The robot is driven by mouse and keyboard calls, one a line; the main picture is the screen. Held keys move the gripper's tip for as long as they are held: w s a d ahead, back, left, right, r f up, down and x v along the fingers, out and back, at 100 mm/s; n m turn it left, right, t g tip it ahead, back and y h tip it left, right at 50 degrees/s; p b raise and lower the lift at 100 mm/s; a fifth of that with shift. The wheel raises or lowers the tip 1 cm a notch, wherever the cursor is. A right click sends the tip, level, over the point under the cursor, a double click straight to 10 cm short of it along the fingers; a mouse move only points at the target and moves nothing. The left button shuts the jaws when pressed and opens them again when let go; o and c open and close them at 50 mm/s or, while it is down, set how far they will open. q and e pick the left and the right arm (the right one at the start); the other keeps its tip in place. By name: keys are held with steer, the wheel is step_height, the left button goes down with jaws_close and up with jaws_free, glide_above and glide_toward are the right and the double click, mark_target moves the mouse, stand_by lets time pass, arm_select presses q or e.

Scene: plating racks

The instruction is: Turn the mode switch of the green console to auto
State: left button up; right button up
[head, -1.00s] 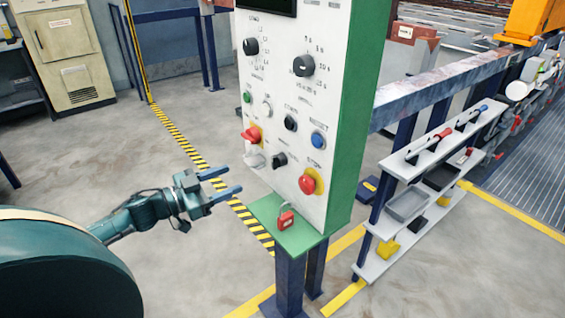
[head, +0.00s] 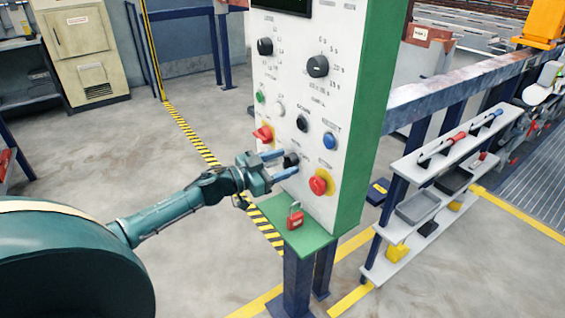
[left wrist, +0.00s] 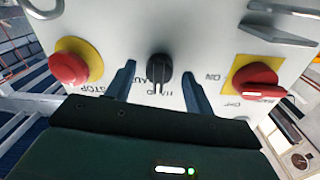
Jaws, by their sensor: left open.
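The green console (head: 357,110) has a white front panel with knobs and buttons. A black rotary switch (head: 291,160) sits low on the panel, left of the red stop button (head: 319,185). My left gripper (head: 279,164) is open, its blue fingers reaching to the panel on either side of this switch. In the left wrist view, the black switch (left wrist: 159,68) stands between the two fingertips with a gap on each side. Upside-down lettering beside it partly reads AUTO; its exact setting is hard to tell. My right gripper is not in view.
A red-and-yellow switch (left wrist: 257,80) and the red stop button (left wrist: 75,62) flank the fingers closely. A red padlock (head: 295,219) stands on the green ledge below. A shelf rack (head: 440,150) with trays stands at right. The floor at left is clear.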

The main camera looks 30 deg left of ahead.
arm_select(q)
steer(key=shift+w+d, duration=0.15)
steer(key=shift+w, duration=0.05)
steer(key=c, duration=1)
steer(key=shift+o, duration=0.2)
steer(key=shift+m, duration=0.4)
steer(key=shift+m+y, duration=0.4)
steer(key=shift+m, duration=5)
